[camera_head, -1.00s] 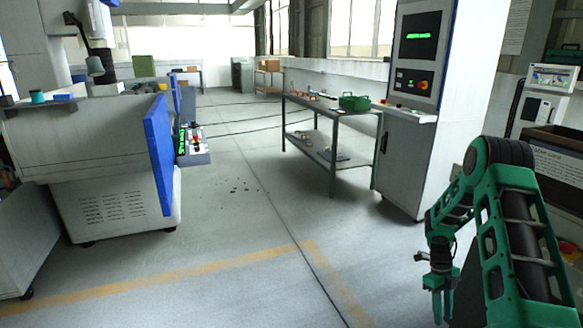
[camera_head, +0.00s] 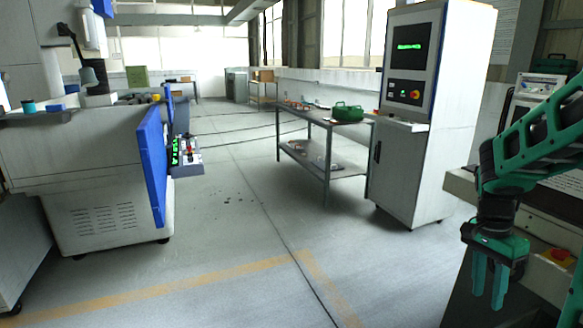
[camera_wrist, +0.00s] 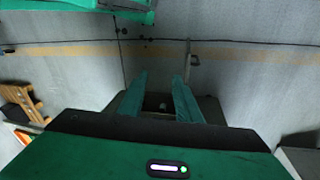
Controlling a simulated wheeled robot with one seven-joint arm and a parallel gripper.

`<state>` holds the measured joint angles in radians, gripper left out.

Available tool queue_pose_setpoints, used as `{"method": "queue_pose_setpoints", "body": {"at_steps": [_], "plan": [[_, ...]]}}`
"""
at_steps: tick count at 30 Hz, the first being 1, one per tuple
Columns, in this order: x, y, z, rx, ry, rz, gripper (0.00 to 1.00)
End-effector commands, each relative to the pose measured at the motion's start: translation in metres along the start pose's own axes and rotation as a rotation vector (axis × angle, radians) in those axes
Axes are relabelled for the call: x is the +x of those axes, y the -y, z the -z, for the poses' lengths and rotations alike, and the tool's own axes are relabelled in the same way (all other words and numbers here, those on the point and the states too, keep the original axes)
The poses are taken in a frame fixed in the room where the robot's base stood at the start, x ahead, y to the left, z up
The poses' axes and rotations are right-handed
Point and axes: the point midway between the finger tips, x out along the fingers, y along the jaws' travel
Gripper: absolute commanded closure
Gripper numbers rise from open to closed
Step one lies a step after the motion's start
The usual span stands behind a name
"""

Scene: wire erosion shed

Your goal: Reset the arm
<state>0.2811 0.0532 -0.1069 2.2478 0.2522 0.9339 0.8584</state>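My gripper (camera_head: 489,280) hangs at the lower right of the head view, pointing down, with its two green fingers apart. In the wrist view my gripper (camera_wrist: 160,92) also shows two separated fingers with nothing held between them. My green and black arm comes in from the right edge of the head view and bends down to the gripper.
A tall white control cabinet (camera_head: 436,120) stands left of my arm. A grey bench (camera_head: 345,178) with a green box (camera_head: 348,112) is beyond it. A white machine (camera_head: 90,165) stands at left. A counter (camera_head: 545,225) is close beside my gripper. The middle floor is clear.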

Motion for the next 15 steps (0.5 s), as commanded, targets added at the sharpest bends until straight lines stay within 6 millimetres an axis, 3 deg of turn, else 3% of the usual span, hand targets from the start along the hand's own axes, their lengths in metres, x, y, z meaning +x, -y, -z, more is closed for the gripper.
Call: {"method": "queue_pose_setpoints", "body": {"at_steps": [6,15], "plan": [[-0.023,-0.058,-0.031,-0.294,0.011,0.066,0.69],[-0.028,-0.125,-0.076,-0.696,0.012,0.162,0.69]]}}
